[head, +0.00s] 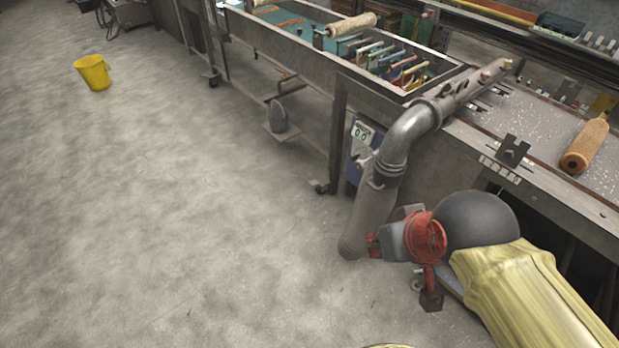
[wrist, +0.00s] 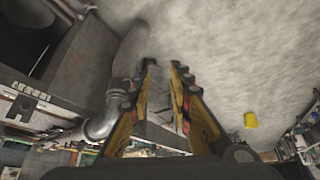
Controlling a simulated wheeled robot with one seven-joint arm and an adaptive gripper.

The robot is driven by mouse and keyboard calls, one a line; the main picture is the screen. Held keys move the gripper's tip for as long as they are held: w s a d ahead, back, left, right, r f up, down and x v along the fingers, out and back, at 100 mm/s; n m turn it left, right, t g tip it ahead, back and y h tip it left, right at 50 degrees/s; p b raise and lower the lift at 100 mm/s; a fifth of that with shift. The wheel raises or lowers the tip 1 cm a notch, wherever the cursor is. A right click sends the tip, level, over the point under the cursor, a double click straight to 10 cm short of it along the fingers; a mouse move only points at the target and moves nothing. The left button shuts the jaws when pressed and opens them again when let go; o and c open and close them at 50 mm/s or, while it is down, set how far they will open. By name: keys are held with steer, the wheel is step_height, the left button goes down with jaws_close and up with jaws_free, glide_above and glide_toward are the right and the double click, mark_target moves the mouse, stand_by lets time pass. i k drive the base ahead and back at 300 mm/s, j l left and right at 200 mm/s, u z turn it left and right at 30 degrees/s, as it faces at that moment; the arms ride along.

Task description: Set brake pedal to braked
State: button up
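No part is plainly marked as the brake pedal. A grey rounded plate (head: 278,116) stands upright on a small flat base under the bench in the head view; I cannot tell if it is the pedal.
A large metal pipe (head: 404,135) bends down from the bench to near the floor, close to my arm; it also shows in the wrist view (wrist: 100,126). A wooden roller (head: 585,146) lies on the bench. A yellow bucket (head: 92,73) stands far left.

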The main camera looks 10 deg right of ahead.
mark_target(312, 183)
steer(key=i+j, duration=0.2)
steer(key=i, duration=0.35)
steer(key=i+j+z, duration=0.1)
steer(key=i+j, duration=0.15)
steer(key=i, duration=0.25)
steer(key=i+j, duration=0.25)
steer(key=i, duration=0.3)
steer(key=i+j+z, duration=0.1)
steer(key=i+j, duration=0.15)
steer(key=i, duration=0.25)
steer(key=i+j, duration=0.3)
steer(key=i, duration=0.25)
steer(key=l+z, duration=0.05)
